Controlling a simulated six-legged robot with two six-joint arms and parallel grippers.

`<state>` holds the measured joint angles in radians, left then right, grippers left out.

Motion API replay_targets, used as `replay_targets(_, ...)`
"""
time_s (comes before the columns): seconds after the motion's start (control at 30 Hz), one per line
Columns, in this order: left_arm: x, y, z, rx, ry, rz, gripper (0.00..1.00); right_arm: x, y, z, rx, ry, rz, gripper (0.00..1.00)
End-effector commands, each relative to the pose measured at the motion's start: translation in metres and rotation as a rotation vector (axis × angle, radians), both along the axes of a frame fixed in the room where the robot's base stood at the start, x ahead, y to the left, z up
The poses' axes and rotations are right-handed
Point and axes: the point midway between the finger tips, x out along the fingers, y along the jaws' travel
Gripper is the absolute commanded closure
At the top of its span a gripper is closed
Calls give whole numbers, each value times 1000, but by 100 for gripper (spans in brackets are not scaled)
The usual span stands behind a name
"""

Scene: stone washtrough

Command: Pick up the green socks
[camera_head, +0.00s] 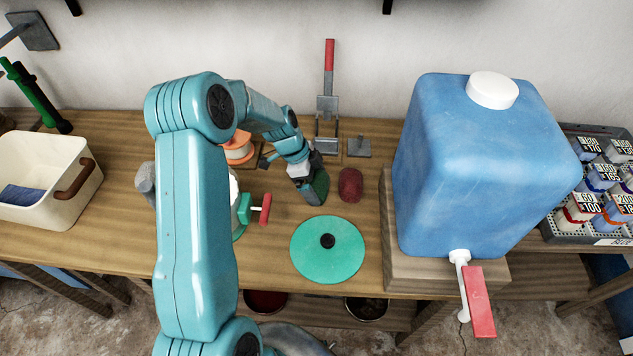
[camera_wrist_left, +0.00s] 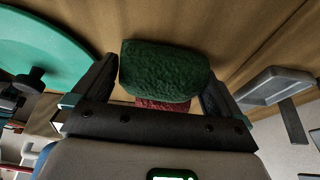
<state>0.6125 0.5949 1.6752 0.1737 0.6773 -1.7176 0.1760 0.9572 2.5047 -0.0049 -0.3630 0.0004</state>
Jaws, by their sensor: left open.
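The green socks (camera_head: 321,184) are a dark green, rough-textured rolled bundle on the wooden table, partly hidden behind my left gripper in the head view. In the left wrist view the green bundle (camera_wrist_left: 165,70) lies between the two dark fingers. My left gripper (camera_head: 311,188) is open and points down at the bundle, with a finger on either side of it. I cannot tell whether the fingers touch it. My right gripper is not in view.
A dark red bundle (camera_head: 350,184) lies close to the right of the green one. A teal disc (camera_head: 328,255) lies in front. A large blue water container (camera_head: 480,165) stands at the right on a wooden block. A cream bin (camera_head: 45,205) is at the left.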

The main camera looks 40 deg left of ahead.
Motion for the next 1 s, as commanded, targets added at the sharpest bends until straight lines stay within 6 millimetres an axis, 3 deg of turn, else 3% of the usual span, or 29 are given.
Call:
replay_targets(0.13,3,-3,-11,0,0,0,0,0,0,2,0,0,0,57)
replay_targets(0.33,3,-3,-11,1,-1,-1,0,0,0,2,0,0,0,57)
replay_targets(0.4,3,-3,-11,1,-1,-1,23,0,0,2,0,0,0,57)
replay_targets(0.47,3,-3,-11,1,-1,-1,40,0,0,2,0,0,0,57)
replay_targets(0.8,4,-2,-8,2,-3,0,40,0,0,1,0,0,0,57)
replay_targets(1.0,4,-2,14,4,-6,-1,40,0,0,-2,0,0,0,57)
